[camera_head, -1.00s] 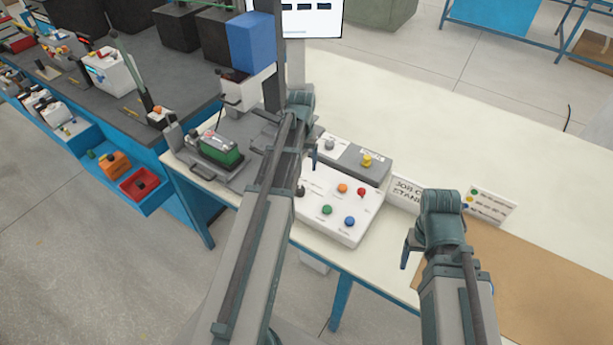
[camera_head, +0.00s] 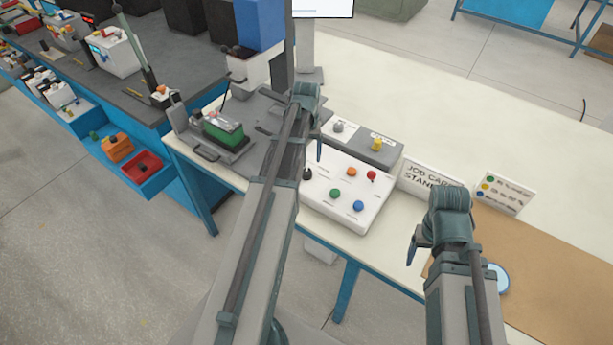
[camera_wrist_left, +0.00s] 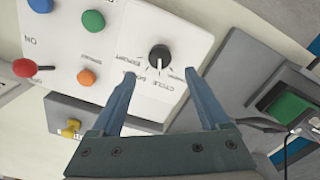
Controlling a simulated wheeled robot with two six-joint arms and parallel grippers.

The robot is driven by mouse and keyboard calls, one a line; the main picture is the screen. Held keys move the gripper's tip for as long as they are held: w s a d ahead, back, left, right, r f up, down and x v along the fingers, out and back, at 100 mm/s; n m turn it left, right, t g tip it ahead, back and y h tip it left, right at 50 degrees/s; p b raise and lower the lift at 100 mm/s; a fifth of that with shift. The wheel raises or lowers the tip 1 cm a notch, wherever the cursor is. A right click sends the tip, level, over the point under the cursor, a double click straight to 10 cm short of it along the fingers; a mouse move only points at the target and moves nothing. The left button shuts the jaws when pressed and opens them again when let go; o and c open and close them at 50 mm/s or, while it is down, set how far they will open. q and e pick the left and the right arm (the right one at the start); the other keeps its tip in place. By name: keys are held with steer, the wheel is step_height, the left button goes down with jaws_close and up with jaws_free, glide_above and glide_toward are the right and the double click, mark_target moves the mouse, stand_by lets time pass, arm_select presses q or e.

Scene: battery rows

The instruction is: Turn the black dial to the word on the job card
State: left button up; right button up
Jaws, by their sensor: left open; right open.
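The black dial (camera_head: 307,174) sits at the left of a white control panel (camera_head: 345,220), partly beside my left arm in the head view. In the left wrist view the dial (camera_wrist_left: 159,56) stands just beyond and between my open left fingertips (camera_wrist_left: 160,76), with nothing held. Small words ring it; I cannot surely read its setting. My left gripper (camera_head: 318,148) hangs over the panel's back left part. The job card (camera_head: 428,174) stands right of the panel and reads "JOB CARD STAND…", its end unclear. My right gripper (camera_head: 412,246) is open and empty in front of the card.
The panel also has green (camera_head: 335,193), blue (camera_head: 358,206), orange (camera_head: 351,171) and red (camera_head: 371,175) controls. Behind it is a grey box with a yellow knob (camera_head: 376,144). A fixture with a green block (camera_head: 223,134) stands left. A brown mat (camera_head: 530,265) lies right.

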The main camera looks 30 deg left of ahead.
mark_target(306, 171)
arm_select(q)
step_height(306, 171, down, 8)
steer(key=b, duration=0.6)
steer(key=shift+r, duration=0.25)
arm_select(e)
step_height(306, 171, down, 8)
steer(key=shift+r, duration=0.25)
arm_select(q)
jaws_close()
